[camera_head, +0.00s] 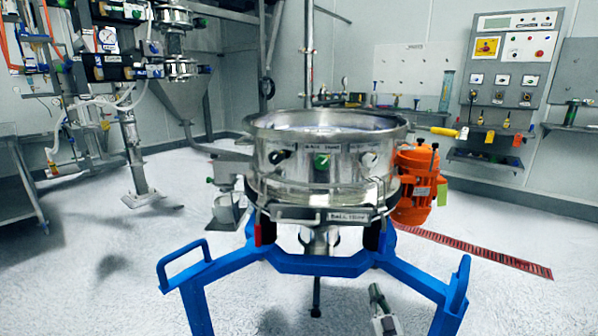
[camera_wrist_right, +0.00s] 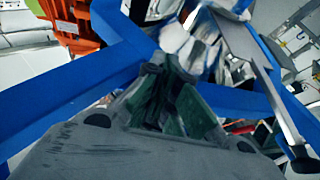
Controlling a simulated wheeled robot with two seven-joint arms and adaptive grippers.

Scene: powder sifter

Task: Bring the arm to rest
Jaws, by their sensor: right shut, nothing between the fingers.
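My right gripper (camera_head: 377,292) shows at the bottom of the head view, low in front of the sifter and between the legs of its blue frame. It points upward in the picture. In the right wrist view its fingers (camera_wrist_right: 163,78) are together with nothing between them, and blue frame bars lie around them. The steel sifter drum (camera_head: 318,160) stands upright on the blue frame (camera_head: 318,264). My left gripper is in neither view.
An orange motor (camera_head: 414,185) is fixed at the drum's right side. Blue handles (camera_head: 183,262) rise at the frame's corners. A control panel (camera_head: 513,50) hangs on the back wall. A red floor grate (camera_head: 480,252) lies at right. The floor at the front left is clear.

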